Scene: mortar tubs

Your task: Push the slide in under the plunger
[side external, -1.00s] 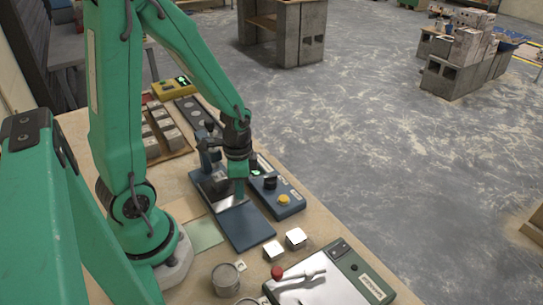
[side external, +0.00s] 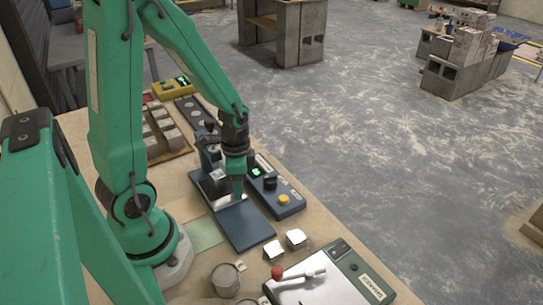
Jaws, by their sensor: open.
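My gripper (side external: 238,190) is green and points down over the blue base plate of the plunger device. It is open, though its fingers overlap in this view. The slide (side external: 232,200) looks like a bright metal plate at the gripper's tips, on the blue base (side external: 247,226). Whether the fingertips touch it I cannot tell. The plunger device (side external: 209,160) stands just left of and behind my gripper, with a dark block (side external: 215,184) low at its front. The gripper and arm hide part of it.
A blue control box (side external: 280,196) with a black knob and yellow button stands close on the right. Two shiny cubes (side external: 296,238) and a metal cup (side external: 226,279) are in front. A shaker (side external: 325,285) is at the front edge. A tray of blocks (side external: 163,130) lies behind.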

